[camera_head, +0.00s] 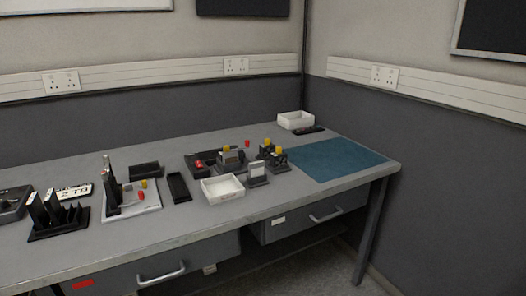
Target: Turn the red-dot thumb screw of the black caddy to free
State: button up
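No item can be singled out for certain as the black caddy at this distance. A black holder (212,163) with a red part (199,164) lies at the middle back of the grey bench. Dark blocks with yellow knobs (279,151) stand to its right. A black slotted stand (58,222) is at the left front. A red knob-like piece (141,196) and a yellow one (144,184) are at a dark upright fixture (112,184) on a white plate. No red dot on a thumb screw can be made out. My gripper is not in view.
The bench (300,195) carries a white open tray (222,190), a black shallow tray (179,188), a white bin (295,121) and a small red cylinder (248,143). A blue mat (340,160) lies clear at the right. Drawer handles (161,275) stick out in front.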

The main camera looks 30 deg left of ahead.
aim_at(104, 175)
jog(key=u, duration=2.1)
jog(key=i, duration=1)
